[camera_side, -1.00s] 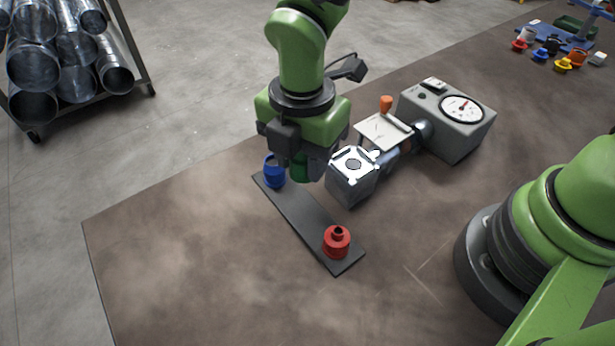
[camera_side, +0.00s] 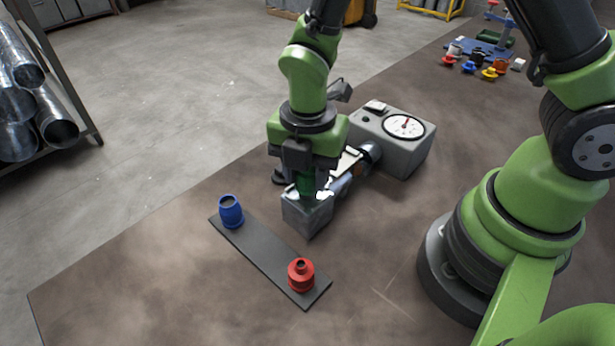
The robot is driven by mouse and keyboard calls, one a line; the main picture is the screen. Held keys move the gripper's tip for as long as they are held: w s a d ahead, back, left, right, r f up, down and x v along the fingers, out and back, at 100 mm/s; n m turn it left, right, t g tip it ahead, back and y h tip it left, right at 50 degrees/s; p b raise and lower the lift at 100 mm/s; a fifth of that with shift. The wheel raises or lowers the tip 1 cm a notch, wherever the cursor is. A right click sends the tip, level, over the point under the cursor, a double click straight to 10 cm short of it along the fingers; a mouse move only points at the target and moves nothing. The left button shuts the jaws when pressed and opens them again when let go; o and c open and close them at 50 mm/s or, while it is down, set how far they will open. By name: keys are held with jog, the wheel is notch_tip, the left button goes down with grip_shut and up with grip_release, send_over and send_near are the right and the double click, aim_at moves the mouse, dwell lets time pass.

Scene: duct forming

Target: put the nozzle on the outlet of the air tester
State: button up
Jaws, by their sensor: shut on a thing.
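The air tester (camera_side: 408,155) is a grey box with a round white dial. A pipe runs from it toward the front left to a grey metal block (camera_side: 307,217), whose top holds the outlet. My gripper (camera_side: 308,190) is over this block and shut on a green nozzle (camera_side: 306,186). The nozzle is upright, low at the block's top. The fingers hide the outlet, so I cannot tell whether the nozzle touches it. A blue nozzle (camera_side: 231,212) and a red nozzle (camera_side: 301,276) stand on a dark board (camera_side: 263,250).
My arm's base stands at the right. Several small coloured parts (camera_side: 488,66) lie near a blue stand (camera_side: 480,46) at the far top right. A rack of metal ducts (camera_side: 40,105) stands at the left, off the table. The table front is clear.

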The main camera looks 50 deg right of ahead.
jog(key=shift+f, duration=0.85)
